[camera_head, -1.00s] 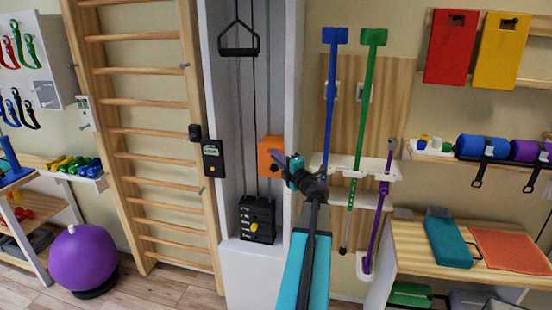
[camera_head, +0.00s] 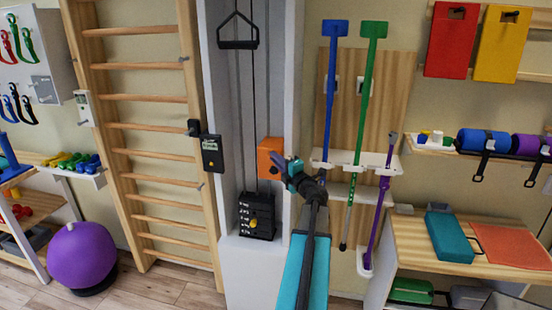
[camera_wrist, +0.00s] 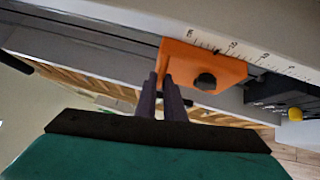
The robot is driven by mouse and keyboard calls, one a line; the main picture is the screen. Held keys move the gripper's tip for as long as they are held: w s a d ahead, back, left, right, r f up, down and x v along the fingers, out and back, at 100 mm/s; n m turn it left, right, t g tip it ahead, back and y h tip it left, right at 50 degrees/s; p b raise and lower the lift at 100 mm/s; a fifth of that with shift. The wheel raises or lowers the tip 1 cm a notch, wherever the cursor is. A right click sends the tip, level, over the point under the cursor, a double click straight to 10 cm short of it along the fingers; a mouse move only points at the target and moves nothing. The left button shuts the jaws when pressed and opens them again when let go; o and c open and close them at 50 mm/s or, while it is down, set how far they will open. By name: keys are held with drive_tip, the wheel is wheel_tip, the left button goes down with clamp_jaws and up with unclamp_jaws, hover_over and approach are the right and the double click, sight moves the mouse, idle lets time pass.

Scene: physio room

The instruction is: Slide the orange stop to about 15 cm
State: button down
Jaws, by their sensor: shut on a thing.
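The orange stop (camera_head: 270,158) is a block on the right post of the white pulley column (camera_head: 293,85). In the wrist view the orange stop (camera_wrist: 188,62) sits along a white scale (camera_wrist: 285,66) with black marks and has a dark round knob (camera_wrist: 206,82). A mark that looks like 10 lies just beyond its edge; the exact reading is unclear. My gripper (camera_head: 285,167) is at the stop's right side. In the wrist view my gripper's (camera_wrist: 161,88) two dark fingers are shut on a part of the stop, and their tips are partly hidden.
A black weight stack (camera_head: 257,216) with a yellow knob is below and left of the stop. A black pulley handle (camera_head: 238,44) hangs above. A rack (camera_head: 333,160) with blue, green and purple sticks stands right of my arm. Wooden wall bars (camera_head: 155,140) are at the left.

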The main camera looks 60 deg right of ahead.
drive_tip(key=shift+f, duration=0.75)
drive_tip(key=c, duration=1.9)
unclamp_jaws()
drive_tip(key=shift+o, duration=0.2)
drive_tip(key=shift+s, duration=0.1)
drive_tip(key=b+v, duration=0.3)
drive_tip(key=v, duration=1)
drive_tip(key=shift+s+a+b, duration=0.15)
drive_tip(key=shift+s+b, duration=0.15)
